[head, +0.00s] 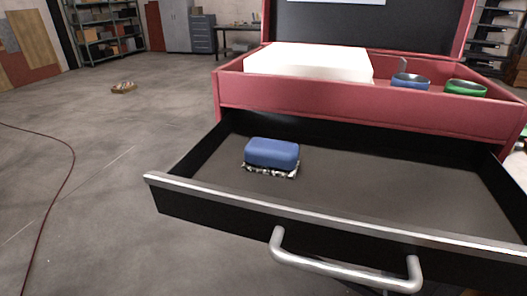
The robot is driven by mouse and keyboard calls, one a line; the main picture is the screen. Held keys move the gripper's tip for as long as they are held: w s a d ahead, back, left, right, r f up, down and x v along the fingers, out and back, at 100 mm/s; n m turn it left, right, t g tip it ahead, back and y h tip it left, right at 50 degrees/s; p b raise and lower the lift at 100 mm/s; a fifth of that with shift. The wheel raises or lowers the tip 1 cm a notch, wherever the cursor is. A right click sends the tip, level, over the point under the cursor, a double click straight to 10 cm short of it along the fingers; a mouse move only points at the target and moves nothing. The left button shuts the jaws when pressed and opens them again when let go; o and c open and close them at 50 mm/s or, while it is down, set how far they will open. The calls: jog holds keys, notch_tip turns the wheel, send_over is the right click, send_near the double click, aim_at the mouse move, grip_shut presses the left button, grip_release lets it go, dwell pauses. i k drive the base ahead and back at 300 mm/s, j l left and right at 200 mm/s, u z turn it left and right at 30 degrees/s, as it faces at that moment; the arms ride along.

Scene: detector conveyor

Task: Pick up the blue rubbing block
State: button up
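The blue rubbing block (272,152) lies in the open drawer, left of its middle. It is a rounded blue block on top of a thin, ragged, speckled grey-white layer (270,171); I cannot tell whether that layer is part of it. The drawer (400,195) is black inside, with a pale metal front edge and a bar handle (345,271). My gripper is not in view.
The red chest (350,99) above the drawer has its lid up. Its top tray holds a white slab (308,62), a blue ring-shaped thing (410,81) and a green one (465,88). The drawer's right side is empty. Open floor lies left, with a red cable (70,180).

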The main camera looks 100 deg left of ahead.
aim_at(266, 156)
jog(key=k+j+u, duration=0.1)
jog(key=k+u, duration=0.25)
jog(key=k+j+u, duration=0.15)
jog(key=u, duration=0.25)
jog(key=k+j+u, duration=0.15)
jog(key=u, duration=0.3)
jog(key=k+j+u, duration=0.1)
jog(key=j+u, duration=0.15)
jog(key=u, duration=0.15)
jog(key=k+j+u, duration=0.1)
jog(key=j+u, duration=0.15)
jog(key=u, duration=0.2)
